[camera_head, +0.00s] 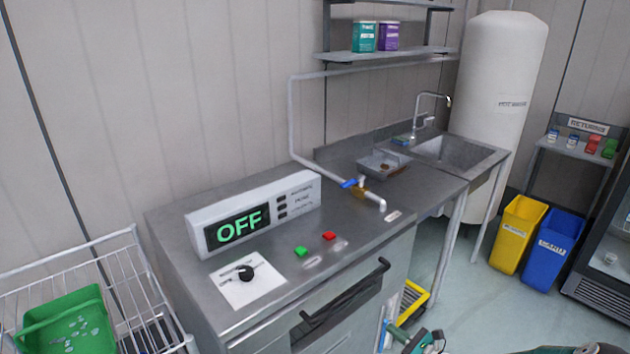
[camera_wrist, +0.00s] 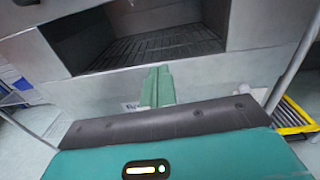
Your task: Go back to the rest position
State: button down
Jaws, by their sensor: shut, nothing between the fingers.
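My gripper (camera_wrist: 157,86) shows in the wrist view as two green fingers held together, with nothing between them. Ahead of the fingers is the open front of a grey metal cabinet (camera_wrist: 55,98), with a dark slatted rack (camera_wrist: 150,50) inside. In the head view, a teal and dark part of my arm shows at the bottom edge, to the right of the steel machine (camera_head: 225,310). The machine's display (camera_head: 237,229) reads OFF. A dark handle (camera_head: 345,303) runs along its front.
A wire cart (camera_head: 100,268) with a green bin (camera_head: 70,310) stands at the left. A sink (camera_head: 460,150), white tank (camera_head: 500,100), yellow bin (camera_head: 518,232) and blue bin (camera_head: 555,242) stand at the back right. A yellow-framed item (camera_head: 412,300) is low beside the machine. The floor (camera_head: 480,300) at the right is clear.

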jog(key=s+a+r+n+g+h, duration=0.1)
jog(key=s+a+r+n+g, duration=0.45)
jog(key=r+n, duration=0.4)
jog(key=s+a+r+n+g+h, duration=0.2)
jog(key=s+a+r+n+g, duration=0.3)
jog(key=a+r+n+g, duration=0.45)
jog(key=s+d+r+n+t+h, duration=0.2)
jog(key=s+r+n+t+h, duration=0.4)
jog(key=s+r, duration=1.3)
jog(key=r+n+h, duration=0.1)
jog(key=n+h, duration=0.1)
jog(key=shift+s+d+r+n+t, duration=0.2)
jog(key=shift+r+n+t, duration=0.1)
jog(key=shift+n+t, duration=0.1)
